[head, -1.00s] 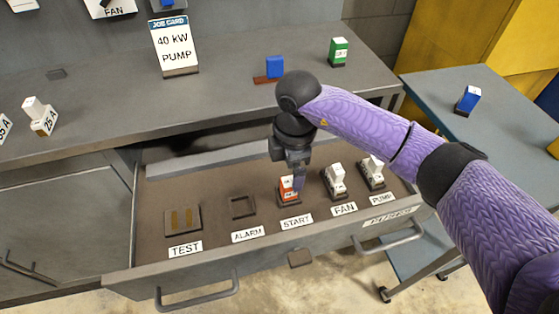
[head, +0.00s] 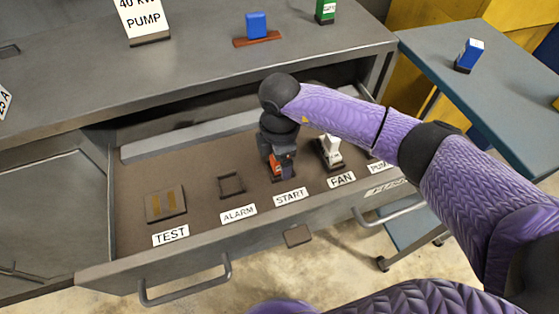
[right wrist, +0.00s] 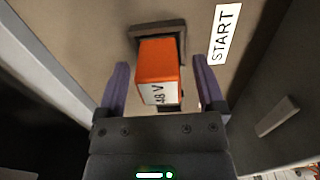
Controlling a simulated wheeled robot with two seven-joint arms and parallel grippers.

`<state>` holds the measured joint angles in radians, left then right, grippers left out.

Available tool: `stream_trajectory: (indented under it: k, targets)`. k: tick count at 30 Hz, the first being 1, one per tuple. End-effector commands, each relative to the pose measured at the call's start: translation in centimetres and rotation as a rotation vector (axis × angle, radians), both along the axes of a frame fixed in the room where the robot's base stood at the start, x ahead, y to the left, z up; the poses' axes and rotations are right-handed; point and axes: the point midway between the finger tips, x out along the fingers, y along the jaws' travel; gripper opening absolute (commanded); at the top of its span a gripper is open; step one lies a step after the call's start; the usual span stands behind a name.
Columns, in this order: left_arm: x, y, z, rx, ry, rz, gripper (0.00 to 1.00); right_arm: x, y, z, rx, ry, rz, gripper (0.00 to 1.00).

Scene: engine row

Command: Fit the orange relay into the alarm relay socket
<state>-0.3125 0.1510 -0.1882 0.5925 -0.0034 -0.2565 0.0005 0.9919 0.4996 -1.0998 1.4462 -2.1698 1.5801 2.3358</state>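The orange relay (head: 275,167) sits in the START socket of the open drawer. In the right wrist view the orange relay (right wrist: 158,72) shows a white "48 V" face, with its base in the dark socket frame. My right gripper (head: 279,172) is over it, and in the wrist view its two fingers (right wrist: 162,85) stand open on either side of the relay, with a gap to each side. The ALARM socket (head: 231,185) is an empty dark frame left of START. My left gripper is not in view.
The TEST pad (head: 165,204) is at the drawer's left. A white relay (head: 329,152) stands in FAN, right of my gripper. A blue block (head: 257,25) on a brown base and a green block (head: 326,10) stand on the bench. Another blue block (head: 469,54) stands on the side table.

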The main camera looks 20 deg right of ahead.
Motion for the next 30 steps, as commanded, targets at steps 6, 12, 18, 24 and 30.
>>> stream_trajectory:
  k: [6, 12, 18, 24, 30]
  targets:
    - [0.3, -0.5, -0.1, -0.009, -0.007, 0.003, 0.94, 0.0, 0.0, 0.0, 0.000, 0.000, 0.000, 0.39]
    - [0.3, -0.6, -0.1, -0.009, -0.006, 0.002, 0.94, 0.0, 0.0, 0.0, 0.000, 0.000, 0.000, 0.00]
    - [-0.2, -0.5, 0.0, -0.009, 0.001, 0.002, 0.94, 0.0, 0.0, 0.1, 0.001, 0.000, 0.000, 0.00]
    - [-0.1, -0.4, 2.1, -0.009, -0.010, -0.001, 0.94, 0.1, 0.0, 4.1, 0.002, -0.007, 0.002, 0.00]
    - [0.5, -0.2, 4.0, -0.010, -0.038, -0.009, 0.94, 0.0, 0.0, 8.9, 0.001, -0.005, 0.001, 0.00]
